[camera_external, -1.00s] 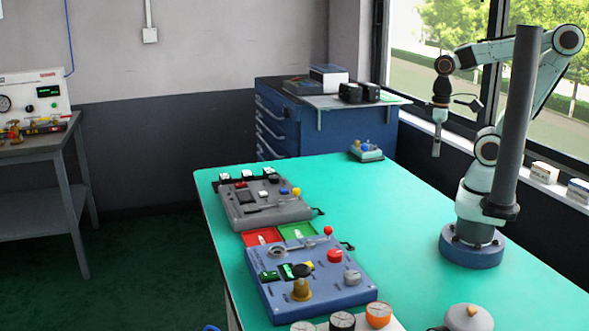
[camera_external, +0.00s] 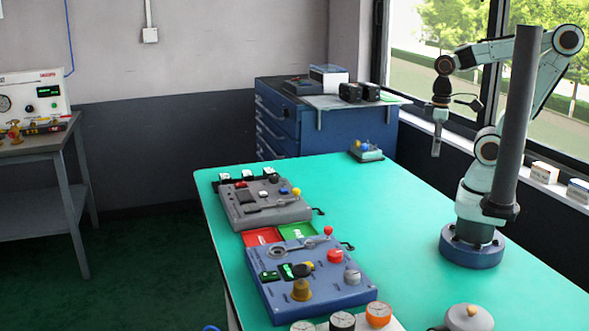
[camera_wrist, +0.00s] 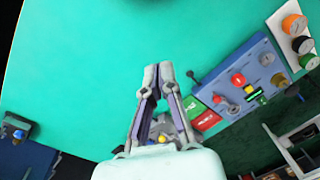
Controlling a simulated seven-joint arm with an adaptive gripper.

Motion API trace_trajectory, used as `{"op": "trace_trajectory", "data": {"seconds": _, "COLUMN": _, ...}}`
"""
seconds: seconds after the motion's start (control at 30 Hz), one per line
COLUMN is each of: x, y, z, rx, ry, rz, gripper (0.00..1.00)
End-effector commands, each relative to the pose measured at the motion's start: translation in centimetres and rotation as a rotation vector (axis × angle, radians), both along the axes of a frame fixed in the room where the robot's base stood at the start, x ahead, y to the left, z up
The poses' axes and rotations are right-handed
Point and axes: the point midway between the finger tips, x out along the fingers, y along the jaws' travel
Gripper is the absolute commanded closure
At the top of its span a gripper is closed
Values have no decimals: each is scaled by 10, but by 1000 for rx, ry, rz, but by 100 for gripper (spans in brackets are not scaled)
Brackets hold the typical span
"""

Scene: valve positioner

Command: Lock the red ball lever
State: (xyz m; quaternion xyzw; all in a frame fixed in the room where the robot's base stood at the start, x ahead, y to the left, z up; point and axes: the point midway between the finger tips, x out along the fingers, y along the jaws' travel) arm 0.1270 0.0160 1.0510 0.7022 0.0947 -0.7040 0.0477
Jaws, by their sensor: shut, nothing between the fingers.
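The red ball lever (camera_external: 328,230) is on the far edge of the blue panel (camera_external: 318,290); its metal arm lies across the panel with the red ball at the right end. The red ball also shows in the wrist view (camera_wrist: 217,99), right of my fingers. My gripper (camera_external: 436,151) hangs in the air above the far right part of the table, well away from the lever, pointing down. In the wrist view my gripper (camera_wrist: 158,70) has its fingertips together with nothing between them.
A red mushroom button (camera_external: 334,255) sits close to the lever. Red and green trays (camera_external: 297,231) and a grey panel (camera_external: 240,212) lie beyond the blue panel. A dark vertical post (camera_external: 515,120) stands beside my arm. The table's middle right is clear.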

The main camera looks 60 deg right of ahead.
Motion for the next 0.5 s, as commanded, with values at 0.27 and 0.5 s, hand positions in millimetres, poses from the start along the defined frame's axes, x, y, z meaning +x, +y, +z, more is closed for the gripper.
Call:
{"op": "trace_trajectory", "data": {"seconds": 0.27, "x": 33, "y": 7, "z": 26, "rx": -21, "ry": -151, "rz": 684, "gripper": 100}}
{"op": "trace_trajectory", "data": {"seconds": 0.5, "x": 110, "y": 41, "z": 49, "rx": -53, "ry": -228, "rz": 1541, "gripper": 100}}
